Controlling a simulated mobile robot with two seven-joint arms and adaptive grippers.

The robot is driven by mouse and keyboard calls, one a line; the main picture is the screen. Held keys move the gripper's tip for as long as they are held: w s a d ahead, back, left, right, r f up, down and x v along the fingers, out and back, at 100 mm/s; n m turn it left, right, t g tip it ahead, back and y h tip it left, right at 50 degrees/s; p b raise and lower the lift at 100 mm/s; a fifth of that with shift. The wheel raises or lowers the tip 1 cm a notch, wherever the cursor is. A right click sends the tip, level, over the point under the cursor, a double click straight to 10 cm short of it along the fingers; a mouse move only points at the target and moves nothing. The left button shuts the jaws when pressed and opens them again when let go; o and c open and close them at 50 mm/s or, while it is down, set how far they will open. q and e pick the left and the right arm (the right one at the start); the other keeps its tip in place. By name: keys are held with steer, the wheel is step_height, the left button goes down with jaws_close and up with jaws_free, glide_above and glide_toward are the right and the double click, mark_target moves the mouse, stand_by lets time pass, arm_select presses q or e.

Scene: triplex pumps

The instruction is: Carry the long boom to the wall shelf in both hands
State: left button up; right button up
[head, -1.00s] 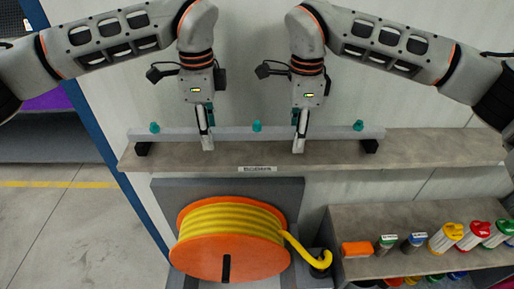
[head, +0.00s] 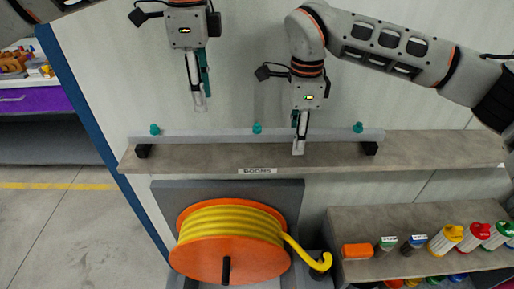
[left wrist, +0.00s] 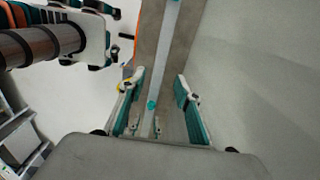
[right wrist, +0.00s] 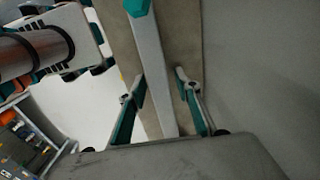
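The long boom (head: 210,135) is a grey bar with teal knobs. It lies lengthwise on the wall shelf (head: 440,148), resting on black supports near both ends. My left gripper (head: 198,107) is raised above the boom's left half, empty. In the left wrist view its fingers (left wrist: 160,82) are spread, with the boom (left wrist: 165,60) visible beyond them. My right gripper (head: 299,150) is down at the boom, right of the middle knob. In the right wrist view its fingers (right wrist: 160,88) are apart on either side of the boom (right wrist: 150,60), with gaps showing.
A label reading BOOMS (head: 257,171) is on the shelf's front edge. Below stands an orange reel (head: 230,263) with yellow hose. A lower shelf (head: 350,222) at right holds several bottles and containers. The shelf right of the boom is bare.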

steer(key=shift+r, duration=0.55)
arm_select(q)
steer(key=shift+r, duration=0.45)
arm_select(e)
step_height(320, 180, up, 11)
arm_select(q)
steer(key=shift+s, duration=0.1)
arm_select(e)
steer(key=shift+s+f, duration=0.1)
